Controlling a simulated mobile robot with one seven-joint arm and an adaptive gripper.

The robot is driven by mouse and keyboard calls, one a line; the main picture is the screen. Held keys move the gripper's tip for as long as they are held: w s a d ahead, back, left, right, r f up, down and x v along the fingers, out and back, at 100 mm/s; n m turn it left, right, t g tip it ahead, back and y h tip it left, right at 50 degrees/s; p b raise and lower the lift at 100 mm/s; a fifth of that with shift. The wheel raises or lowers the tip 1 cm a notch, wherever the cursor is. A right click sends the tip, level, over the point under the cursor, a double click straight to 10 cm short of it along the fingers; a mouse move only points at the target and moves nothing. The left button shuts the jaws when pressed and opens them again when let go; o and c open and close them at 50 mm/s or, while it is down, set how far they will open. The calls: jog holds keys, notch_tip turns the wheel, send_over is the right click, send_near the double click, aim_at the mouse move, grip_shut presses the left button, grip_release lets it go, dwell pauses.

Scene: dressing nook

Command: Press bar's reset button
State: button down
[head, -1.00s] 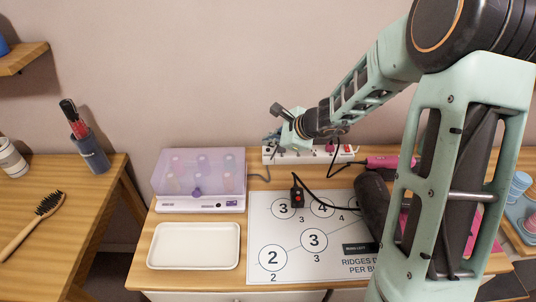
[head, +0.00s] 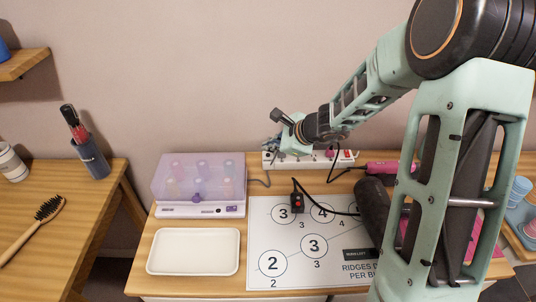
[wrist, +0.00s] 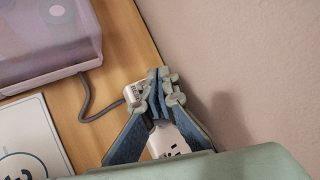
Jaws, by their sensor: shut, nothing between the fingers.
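The bar, a white power strip (head: 300,160), lies along the back of the table against the wall. Several sockets, a dark pink plug (head: 331,154) and a small red part (head: 347,154) show on it. In the wrist view the strip (wrist: 170,145) runs between and beneath my fingers. My gripper (head: 271,142) is over the strip's left end. Its fingertips (wrist: 160,76) are together with nothing between them. I cannot tell whether they touch the strip. The reset button cannot be made out; my fingers cover part of that end.
A lilac clear-lidded case (head: 200,180) stands left of the strip, with a grey cord (wrist: 88,105) between them. A pink tool (head: 385,168) lies right.

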jog(key=shift+f, duration=0.1)
dwell(0.3)
jog(key=shift+f+b, duration=0.35)
jog(key=shift+b, duration=0.25)
jog(key=shift+f+b, duration=0.35)
jog(key=shift+b, duration=0.1)
dwell(0.4)
jog(key=shift+r, duration=0.1)
jog(key=shift+r+p, duration=0.55)
jog(key=shift+r, duration=0.15)
notch_tip(320, 180, up, 5)
jog(key=p, duration=0.4)
jog(key=shift+r, duration=0.1)
dwell(0.8)
